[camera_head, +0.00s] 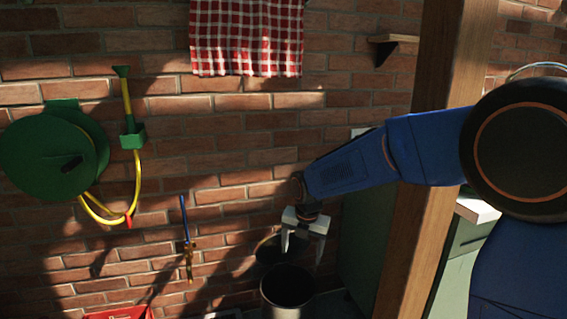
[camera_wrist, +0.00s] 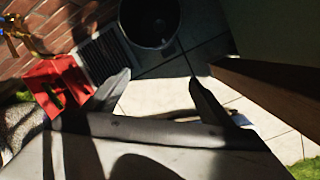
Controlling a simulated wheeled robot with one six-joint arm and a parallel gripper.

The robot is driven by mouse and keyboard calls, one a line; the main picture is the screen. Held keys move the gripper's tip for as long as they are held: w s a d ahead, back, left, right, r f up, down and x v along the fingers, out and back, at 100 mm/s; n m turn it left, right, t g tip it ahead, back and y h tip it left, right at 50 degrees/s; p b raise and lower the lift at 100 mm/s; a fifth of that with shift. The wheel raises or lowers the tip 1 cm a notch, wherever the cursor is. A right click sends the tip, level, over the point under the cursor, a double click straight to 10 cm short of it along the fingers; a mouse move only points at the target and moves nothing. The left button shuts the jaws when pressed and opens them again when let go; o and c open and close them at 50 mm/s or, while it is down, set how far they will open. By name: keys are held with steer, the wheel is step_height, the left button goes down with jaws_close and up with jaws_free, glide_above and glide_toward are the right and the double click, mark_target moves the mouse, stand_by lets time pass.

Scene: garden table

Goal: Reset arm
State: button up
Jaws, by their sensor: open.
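My gripper (camera_head: 301,240) hangs from the end of my blue arm, in front of the brick wall. Its two pale fingers point down and stand apart with nothing between them. In the head view it appears just above a dark round bin (camera_head: 287,287). In the wrist view my gripper (camera_wrist: 160,85) is open over the paved floor (camera_wrist: 215,55), and the dark bin (camera_wrist: 150,22) shows at the top, ahead of the fingertips.
A wooden post (camera_head: 425,150) stands near my arm. A green hose reel (camera_head: 50,150) and a red checked cloth (camera_head: 247,38) hang on the wall. A red object (camera_wrist: 58,85) and a floor grate (camera_wrist: 103,57) lie left of the fingers in the wrist view.

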steer(key=s+d+r+m+t, duration=0.1)
steer(key=s+d+r+m, duration=0.3)
steer(key=s+d+m, duration=0.35)
steer(key=s+d+r+m, duration=0.5)
steer(key=s+d+m, duration=0.2)
steer(key=m, duration=0.1)
steer(key=s+d+m, duration=0.4)
steer(key=s+m, duration=0.4)
steer(key=s, duration=0.1)
steer(key=s+d+f+m+t, duration=0.1)
steer(key=s+d+m, duration=0.3)
steer(key=s+m, duration=0.4)
steer(key=shift+s+d+f+t+h, duration=0.3)
steer(key=shift+s+d, duration=0.1)
steer(key=shift+s, duration=0.4)
steer(key=shift+m, duration=0.25)
